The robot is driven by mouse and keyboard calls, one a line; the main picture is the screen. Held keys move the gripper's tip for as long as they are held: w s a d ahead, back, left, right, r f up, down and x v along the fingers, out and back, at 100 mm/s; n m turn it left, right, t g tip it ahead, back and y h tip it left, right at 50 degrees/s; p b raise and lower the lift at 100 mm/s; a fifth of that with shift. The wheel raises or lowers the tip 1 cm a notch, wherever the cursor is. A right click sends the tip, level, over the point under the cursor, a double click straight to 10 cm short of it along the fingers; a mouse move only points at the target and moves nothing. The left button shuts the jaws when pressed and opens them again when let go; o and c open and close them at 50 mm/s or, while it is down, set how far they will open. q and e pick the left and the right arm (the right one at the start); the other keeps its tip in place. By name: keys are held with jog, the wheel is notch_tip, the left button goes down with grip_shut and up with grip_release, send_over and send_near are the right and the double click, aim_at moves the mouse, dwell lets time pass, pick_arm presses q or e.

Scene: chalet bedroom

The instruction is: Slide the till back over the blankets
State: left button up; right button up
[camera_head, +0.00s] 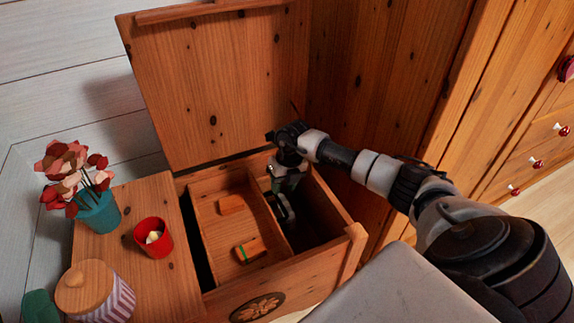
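The till (223,232) is a shallow wooden tray inside the open wooden chest (270,288). It sits toward the left of the chest's opening, with a narrow dark gap at its left. My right gripper (284,211) points down into the chest at the till's right wall. Its fingertips are partly hidden, so I cannot tell whether they grip that wall or how far they are open. The space to the right of the till is open and dark, and I cannot make out any blankets. My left gripper is out of view.
Two small wooden pieces (248,250) lie in the till. The chest lid (215,85) stands open at the back. A side table (178,275) at left holds a red cup (153,237), a flower pot (98,212) and a striped jar (105,300). A wooden cabinet rises behind at right.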

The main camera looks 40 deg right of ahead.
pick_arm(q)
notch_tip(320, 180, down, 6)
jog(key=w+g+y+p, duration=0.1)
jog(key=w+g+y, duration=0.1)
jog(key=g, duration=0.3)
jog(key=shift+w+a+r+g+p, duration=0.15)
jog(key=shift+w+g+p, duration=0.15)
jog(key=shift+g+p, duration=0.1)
pick_arm(e)
notch_tip(320, 180, up, 6)
jog(key=d, duration=0.1)
jog(key=shift+s+r, duration=0.15)
jog(key=shift+r, duration=0.05)
